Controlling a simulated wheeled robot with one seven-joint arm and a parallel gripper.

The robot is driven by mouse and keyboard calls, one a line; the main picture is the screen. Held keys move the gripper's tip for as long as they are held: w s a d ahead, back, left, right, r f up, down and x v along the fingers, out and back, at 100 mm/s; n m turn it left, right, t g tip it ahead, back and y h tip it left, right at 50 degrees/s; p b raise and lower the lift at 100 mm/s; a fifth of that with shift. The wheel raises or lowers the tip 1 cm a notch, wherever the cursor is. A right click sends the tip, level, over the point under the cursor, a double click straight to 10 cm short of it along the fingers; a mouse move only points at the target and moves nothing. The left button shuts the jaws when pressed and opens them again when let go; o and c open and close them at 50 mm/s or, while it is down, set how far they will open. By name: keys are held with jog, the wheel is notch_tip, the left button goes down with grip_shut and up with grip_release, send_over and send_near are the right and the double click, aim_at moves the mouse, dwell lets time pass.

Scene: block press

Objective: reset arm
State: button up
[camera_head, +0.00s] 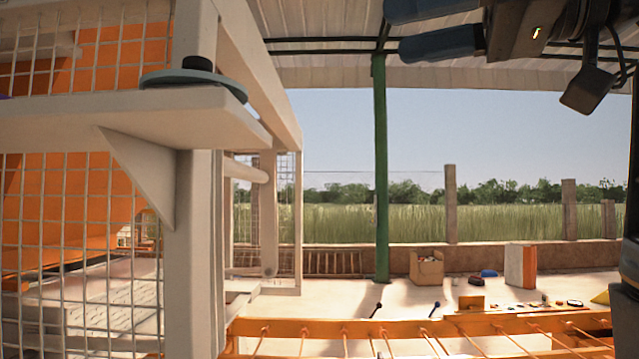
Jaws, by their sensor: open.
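My gripper (436,29) shows at the top right of the head view, high up and apart from everything else. Its two blue fingers point left and are spread apart, with nothing between them. The top finger is partly cut off by the upper edge of the picture. The dark wrist and part of my arm show to the right of the fingers.
A white-framed cage (193,240) with wire mesh and an orange panel fills the left side. Its shelf (185,104) holds a dark round disc (194,79). An orange rail (400,327) crosses the bottom. A green post (380,170) and cardboard box (427,268) stand beyond.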

jog(key=w+d+f+m+t+h, duration=0.1)
jog(key=w+d+f+m+t, duration=0.3)
jog(key=f, duration=0.7)
jog(key=w+a+f+m+t+h, duration=0.15)
jog(key=w+f+m, duration=0.4)
jog(key=f, duration=0.55)
jog(key=s+d+f+m+t+h, duration=0.2)
jog(key=f+m+h, duration=0.1)
jog(key=f, duration=0.8)
jog(key=s+d+f+m+t+h, duration=0.2)
jog(key=d+f+h, duration=0.15)
jog(key=f, duration=0.65)
jog(key=s+d+f+m+h, duration=0.25)
jog(key=s+f+h, duration=0.35)
jog(key=s+f, duration=1)
jog(key=s+d+n+g+h, duration=0.1)
jog(key=s+n, duration=0.3)
jog(key=s, duration=1.9)
jog(key=shift+d+r+g, duration=0.15)
jog(key=shift+r+g, duration=0.15)
jog(key=shift+g, duration=0.35)
